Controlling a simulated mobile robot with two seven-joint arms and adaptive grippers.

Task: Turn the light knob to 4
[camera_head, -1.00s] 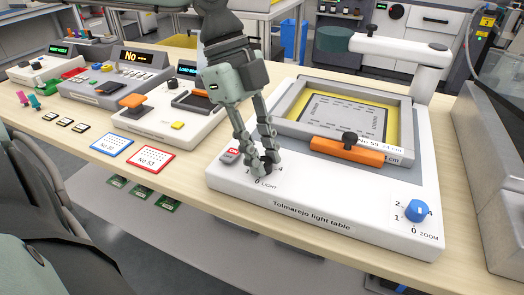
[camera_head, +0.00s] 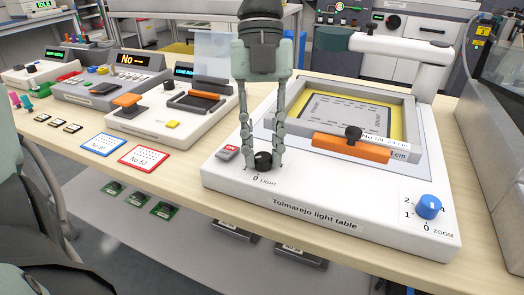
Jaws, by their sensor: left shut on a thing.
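The light table (camera_head: 240,187) stands on the wooden bench. Its black light knob (camera_head: 263,161) is at the front left corner, above the "LIGHT" label, with a 0 printed below it. My left gripper (camera_head: 264,164) points down with one finger on each side of this knob, shut on it. The fingers hide most of the scale, and I cannot read the knob's setting. My right gripper is not in view.
An orange bar (camera_head: 350,148) with a black knob crosses the frame to the right. The blue zoom knob (camera_head: 429,207) is at the front right. Cards and other devices lie to the left.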

